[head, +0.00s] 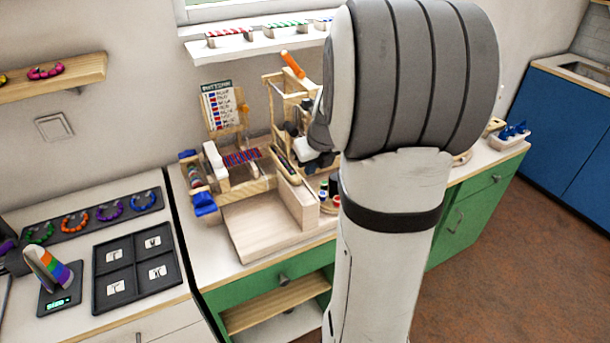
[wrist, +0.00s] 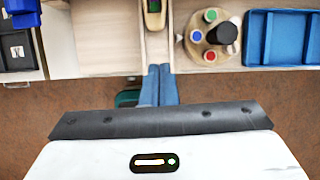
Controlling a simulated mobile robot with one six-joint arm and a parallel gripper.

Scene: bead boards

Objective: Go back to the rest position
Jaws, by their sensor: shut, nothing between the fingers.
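My gripper (wrist: 158,68) shows in the wrist view as two blue-grey fingers side by side. They are shut with nothing between them and extend from a dark bar on a white body. The fingertips appear near the front edge of the worktop, with brown floor behind the fingers. In the head view my white and grey arm fills the middle and right of the picture. The gripper's fingers cannot be made out there.
A round wooden holder with coloured caps (wrist: 208,52) and a blue tray (wrist: 257,40) are right of the fingers. A wooden bead stand (head: 275,105) is left of my arm. A black sorting tray (head: 135,270) lies on the left counter. A wall shelf (head: 252,48) hangs above.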

